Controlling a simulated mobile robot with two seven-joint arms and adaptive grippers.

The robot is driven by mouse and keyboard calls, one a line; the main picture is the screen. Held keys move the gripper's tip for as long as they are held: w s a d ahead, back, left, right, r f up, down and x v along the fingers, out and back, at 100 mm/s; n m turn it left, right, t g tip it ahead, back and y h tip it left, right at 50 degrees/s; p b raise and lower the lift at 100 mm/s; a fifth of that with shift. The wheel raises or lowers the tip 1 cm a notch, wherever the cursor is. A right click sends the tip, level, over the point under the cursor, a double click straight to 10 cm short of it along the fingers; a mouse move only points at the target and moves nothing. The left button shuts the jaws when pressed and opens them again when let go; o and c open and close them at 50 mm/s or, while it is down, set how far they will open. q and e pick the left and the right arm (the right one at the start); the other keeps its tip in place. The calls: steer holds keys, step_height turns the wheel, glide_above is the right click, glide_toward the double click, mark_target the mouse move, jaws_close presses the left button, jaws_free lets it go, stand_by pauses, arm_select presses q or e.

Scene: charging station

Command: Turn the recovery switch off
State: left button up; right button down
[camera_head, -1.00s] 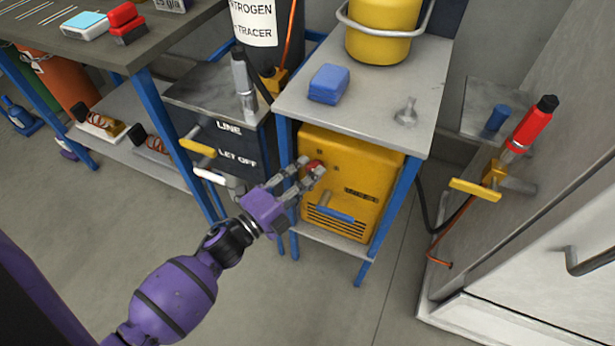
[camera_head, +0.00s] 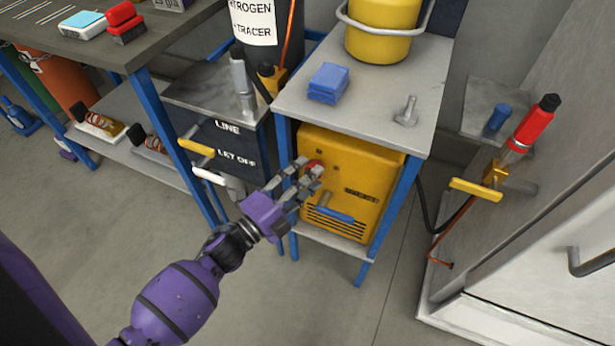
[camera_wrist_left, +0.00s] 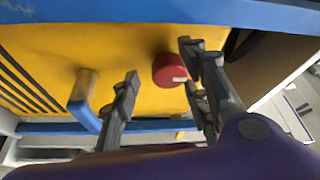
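The yellow recovery machine (camera_head: 347,178) sits on the lower shelf of a blue-framed stand. A round red knob, seemingly the recovery switch (camera_head: 315,165), is on its front and also shows in the left wrist view (camera_wrist_left: 169,70). My left gripper (camera_head: 311,168) is in front of the knob with its fingers apart. In the left wrist view the knob shows between the open fingers (camera_wrist_left: 158,62), nearer the right-hand ones. I cannot tell whether a finger touches it. Fingers partly hide the knob in the head view. My right gripper is not in view.
A blue-handled lever (camera_head: 334,214) is low on the machine's front, close to the gripper. Blue cloths (camera_head: 328,83) and a small metal fitting (camera_head: 406,112) lie on the stand's top. Yellow (camera_head: 197,148) and white (camera_head: 210,177) valve handles are to the left.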

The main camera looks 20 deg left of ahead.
arm_select(q)
steer(key=shift+r, duration=0.1)
steer(key=v, duration=1.2)
